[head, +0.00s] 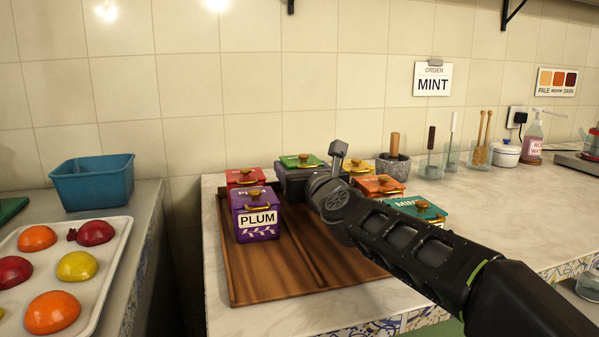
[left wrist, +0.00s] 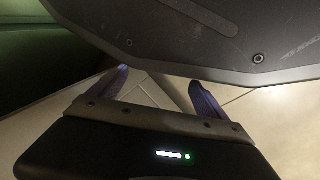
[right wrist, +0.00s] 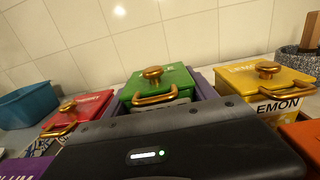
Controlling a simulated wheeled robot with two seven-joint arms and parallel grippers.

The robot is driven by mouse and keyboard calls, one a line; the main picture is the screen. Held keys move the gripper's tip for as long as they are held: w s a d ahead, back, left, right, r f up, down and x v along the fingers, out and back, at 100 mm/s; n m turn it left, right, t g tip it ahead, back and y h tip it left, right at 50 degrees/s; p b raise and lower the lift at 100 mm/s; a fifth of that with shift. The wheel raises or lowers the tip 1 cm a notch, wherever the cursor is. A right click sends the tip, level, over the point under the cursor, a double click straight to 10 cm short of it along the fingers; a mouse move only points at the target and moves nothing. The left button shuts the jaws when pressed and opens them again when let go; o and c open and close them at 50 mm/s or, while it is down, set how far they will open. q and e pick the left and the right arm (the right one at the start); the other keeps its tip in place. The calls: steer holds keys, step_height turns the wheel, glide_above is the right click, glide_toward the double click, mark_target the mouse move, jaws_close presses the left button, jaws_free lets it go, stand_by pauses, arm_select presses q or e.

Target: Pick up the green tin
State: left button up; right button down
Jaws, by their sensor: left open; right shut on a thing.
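The green tin (head: 302,160) has a brass knob and sits in the back row of tins in the head view, its front mostly hidden by my right gripper (head: 297,180). In the right wrist view the green tin (right wrist: 160,84) is between my purple fingers, which are shut on its sides. I cannot tell whether it is clear of the board. My left gripper (left wrist: 155,90) is open and empty in the left wrist view, and it is outside the head view.
A red tin (right wrist: 80,108) and a yellow tin (right wrist: 265,80) flank the green one. A purple PLUM tin (head: 257,222), an orange tin (head: 380,186) and a teal MINT tin (head: 420,208) stand nearer on the wooden board (head: 265,278). A mortar (head: 393,165) stands behind right.

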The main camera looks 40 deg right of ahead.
step_height(320, 180, up, 7)
steer(key=p, duration=0.4)
steer(key=shift+r+p, duration=0.15)
steer(key=shift+p, duration=0.25)
steer(key=shift+r+p, duration=0.4)
steer(key=shift+r, duration=0.1)
